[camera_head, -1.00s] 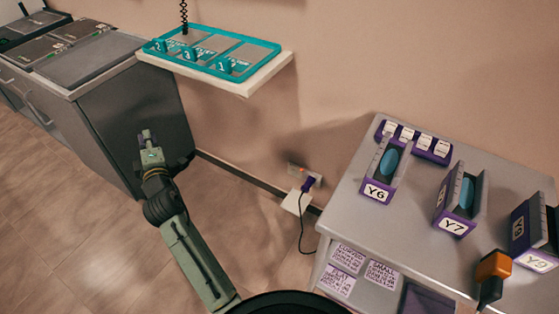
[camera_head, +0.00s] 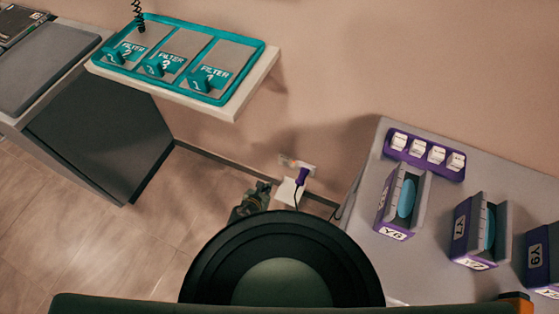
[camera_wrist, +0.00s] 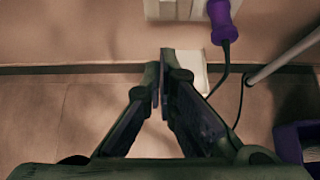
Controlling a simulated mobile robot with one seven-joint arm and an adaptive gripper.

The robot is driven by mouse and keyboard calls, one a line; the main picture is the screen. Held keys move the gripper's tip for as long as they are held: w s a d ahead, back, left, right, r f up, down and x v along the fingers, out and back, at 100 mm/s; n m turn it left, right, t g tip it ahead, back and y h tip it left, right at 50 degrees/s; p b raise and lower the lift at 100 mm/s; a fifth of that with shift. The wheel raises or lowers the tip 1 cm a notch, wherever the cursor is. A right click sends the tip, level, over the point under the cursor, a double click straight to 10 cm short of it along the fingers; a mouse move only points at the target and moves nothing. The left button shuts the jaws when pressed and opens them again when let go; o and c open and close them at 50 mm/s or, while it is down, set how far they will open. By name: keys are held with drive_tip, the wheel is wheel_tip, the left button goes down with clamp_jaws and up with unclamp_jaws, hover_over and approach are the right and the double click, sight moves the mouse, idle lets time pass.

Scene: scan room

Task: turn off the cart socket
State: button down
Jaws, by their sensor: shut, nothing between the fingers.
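The wall socket (camera_head: 287,161) is a pale plate low on the wall, left of the cart, with a purple plug (camera_head: 303,175) in its right part. In the wrist view, the socket's lower edge (camera_wrist: 168,10) and the plug (camera_wrist: 222,18) show at the top; the rest is cut off. I cannot make out the switch or its position. My gripper (camera_head: 265,186) is just left of and below the socket, apart from it. In the wrist view, my gripper (camera_wrist: 163,72) is shut and empty, its tips below the socket.
A white square piece (camera_head: 286,192) sits below the socket, close beside my gripper. A dark cord (camera_wrist: 240,98) hangs from the plug. The cart (camera_head: 365,200) with purple holders stands to the right. A shelf with a teal filter tray (camera_head: 255,70) juts out above left.

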drive_tip(key=shift+s+d+f, duration=0.1)
drive_tip(key=shift+s+d, duration=0.05)
drive_tip(key=shift+d, duration=0.1)
drive_tip(key=b, duration=1)
approach(286, 165)
drive_tip(key=shift+w+f, duration=1.95)
drive_tip(key=shift+f, duration=0.5)
drive_tip(key=shift+d, duration=0.4)
